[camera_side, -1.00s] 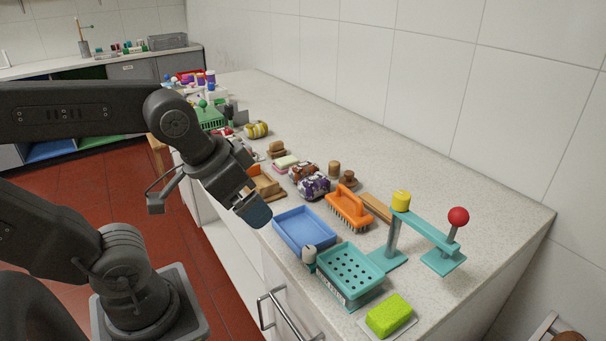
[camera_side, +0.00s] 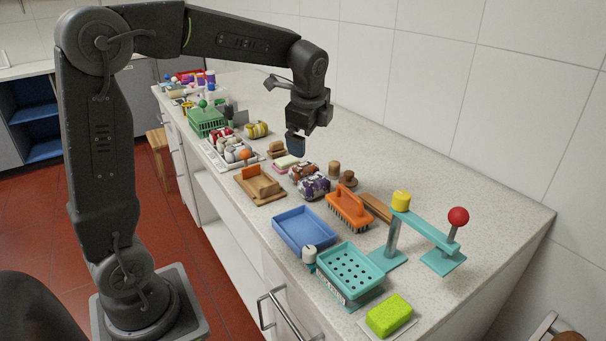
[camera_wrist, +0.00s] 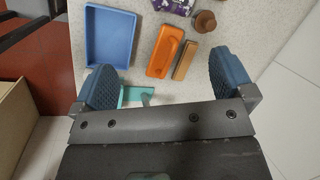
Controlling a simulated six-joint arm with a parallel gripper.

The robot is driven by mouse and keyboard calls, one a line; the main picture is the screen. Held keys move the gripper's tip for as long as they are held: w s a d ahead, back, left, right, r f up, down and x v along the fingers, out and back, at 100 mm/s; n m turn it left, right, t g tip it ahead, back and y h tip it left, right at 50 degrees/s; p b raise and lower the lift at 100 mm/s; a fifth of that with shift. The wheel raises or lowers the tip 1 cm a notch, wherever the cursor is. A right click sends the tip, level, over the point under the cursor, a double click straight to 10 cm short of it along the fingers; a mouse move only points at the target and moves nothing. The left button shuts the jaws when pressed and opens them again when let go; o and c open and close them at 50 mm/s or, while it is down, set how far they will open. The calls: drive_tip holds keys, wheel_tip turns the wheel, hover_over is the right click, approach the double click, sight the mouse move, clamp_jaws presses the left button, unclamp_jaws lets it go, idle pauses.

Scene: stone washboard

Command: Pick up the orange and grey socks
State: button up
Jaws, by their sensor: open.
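A rolled bundle with orange-brown and pale patches (camera_side: 301,171) lies mid-counter in the side view; it looks most like the orange and grey socks, but its colours are hard to tell. A purple and white rolled bundle (camera_side: 313,187) touches it on the near side. A yellow and grey striped roll (camera_side: 257,129) lies farther back. My gripper (camera_side: 296,146) is open and empty, pointing down above the counter, and in the side view appears just above the orange-brown bundle.
Close to the bundles are an orange brush (camera_side: 349,207), a brown wooden knobbed item (camera_side: 348,179), a pink-and-white soap stack (camera_side: 286,164) and a wooden tray (camera_side: 247,185). A blue tray (camera_side: 291,232) and teal stand (camera_side: 425,230) are nearer. The counter by the wall is clear.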

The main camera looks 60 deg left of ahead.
sight(303, 165)
drive_tip(key=w+a+f+m, duration=0.2)
drive_tip(key=a+f, duration=0.2)
drive_tip(key=f, duration=0.1)
drive_tip(key=w+a+f+m+g, duration=0.1)
drive_tip(key=w+a+f+m, duration=0.1)
drive_tip(key=w+a+f, duration=0.1)
drive_tip(key=w+a+f+m+g+y, duration=0.1)
drive_tip(key=w+a+f+m, duration=0.1)
drive_tip(key=a+f, duration=0.3)
drive_tip(key=shift+w+a+f, duration=0.2)
drive_tip(key=shift+w+f, duration=0.05)
drive_tip(key=shift+f, duration=0.25)
drive_tip(key=shift+w+a+f, duration=0.15)
drive_tip(key=shift+w+f, duration=0.1)
drive_tip(key=shift+f, duration=0.2)
drive_tip(key=shift+x, duration=2.75)
drive_tip(key=shift+a, duration=0.15)
drive_tip(key=shift+c, duration=0.5)
drive_tip(key=shift+r, duration=0.1)
drive_tip(key=c, duration=0.7)
